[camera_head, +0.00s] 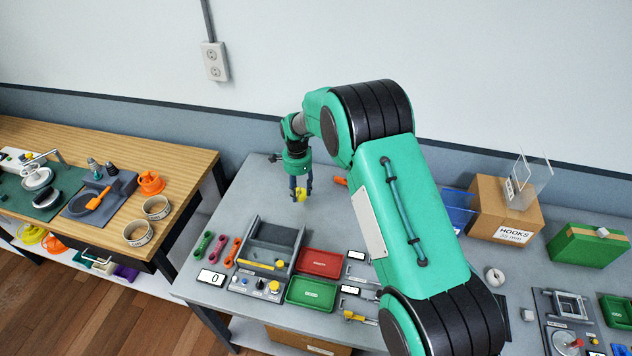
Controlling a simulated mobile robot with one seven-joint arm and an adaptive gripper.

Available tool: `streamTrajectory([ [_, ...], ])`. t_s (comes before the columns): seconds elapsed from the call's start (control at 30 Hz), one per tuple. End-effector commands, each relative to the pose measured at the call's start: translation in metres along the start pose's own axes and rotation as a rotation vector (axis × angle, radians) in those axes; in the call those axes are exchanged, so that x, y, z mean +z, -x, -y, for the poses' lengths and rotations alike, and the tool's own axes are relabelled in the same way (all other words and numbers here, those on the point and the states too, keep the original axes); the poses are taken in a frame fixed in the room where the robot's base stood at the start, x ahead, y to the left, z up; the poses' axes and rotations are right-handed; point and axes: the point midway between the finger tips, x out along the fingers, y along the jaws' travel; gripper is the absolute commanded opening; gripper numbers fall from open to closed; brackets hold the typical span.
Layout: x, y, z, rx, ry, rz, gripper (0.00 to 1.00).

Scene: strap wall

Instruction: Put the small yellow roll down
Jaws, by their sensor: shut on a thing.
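The small yellow roll (301,195) is at the tips of my gripper (300,189), near the back of the grey table (240,201). My gripper points downward and is shut on the roll. Whether the roll touches the table surface or hangs a little above it, I cannot tell. My arm reaches in from the lower right and covers part of the table behind and beside it.
A red tray (321,263) and a green tray (312,293) lie in front. A grey fixture (272,240) stands left of them, with strap-like pieces (217,250) beside it. A cardboard box (490,205) stands at right.

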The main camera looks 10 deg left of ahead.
Motion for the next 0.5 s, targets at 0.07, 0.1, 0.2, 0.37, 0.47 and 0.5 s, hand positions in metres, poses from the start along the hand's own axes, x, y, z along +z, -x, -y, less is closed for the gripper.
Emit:
streamTrajectory([
  [0.07,-0.027,-0.004,-0.015,0.0,-0.029,0.0,0.16],
  [0.1,-0.038,-0.006,-0.021,0.0,-0.04,0.0,0.16],
  [0.2,-0.059,-0.009,-0.034,0.0,-0.064,0.0,0.16],
  [0.37,-0.078,-0.012,-0.046,0.0,-0.086,0.0,0.16],
  [0.47,-0.083,-0.013,-0.05,0.0,-0.091,0.0,0.16],
  [0.5,-0.083,-0.013,-0.05,-0.001,-0.092,0.0,0.16],
])
